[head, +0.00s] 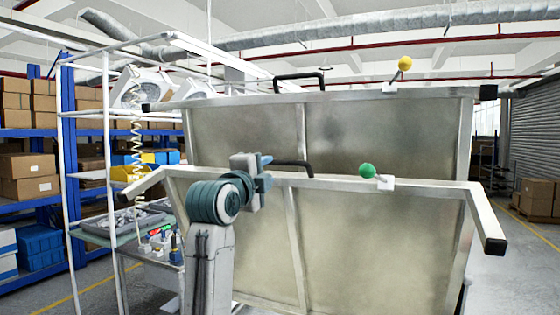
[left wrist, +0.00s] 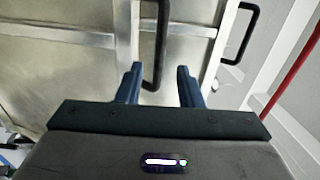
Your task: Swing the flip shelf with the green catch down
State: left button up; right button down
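The flip shelf with the green catch (head: 375,245) is a grey metal panel in a light frame, raised and tilted in front of a second panel. Its green ball catch (head: 367,170) sits on the top rail. Its black handle (head: 293,163) rises from that rail; it also shows in the left wrist view (left wrist: 161,45). My left gripper (head: 265,174) is at the rail by the handle's left end. In the left wrist view my left gripper (left wrist: 158,85) is open, with the handle between its spread fingers; I see no clear contact. My right gripper is not in view.
Behind stands another raised shelf (head: 390,130) with a yellow ball catch (head: 404,64) and its own black handle (head: 300,76). At left are a white post frame (head: 118,200), a coiled cord (head: 138,160) and a bench with small parts (head: 160,240). Boxes fill blue racks (head: 30,185).

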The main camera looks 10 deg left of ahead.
aim_at(279, 164)
pick_arm(q)
jog(key=p+x, duration=0.3)
jog(key=x, duration=0.4)
jog(key=shift+w+d+r+p, duration=0.1)
jog(key=shift+w+r+p, duration=0.1)
jog(key=shift+w+p, duration=0.1)
jog(key=shift+w+d+f, duration=0.1)
jog(key=shift+w, duration=0.4)
jog(key=c, duration=0.6)
grip_shut()
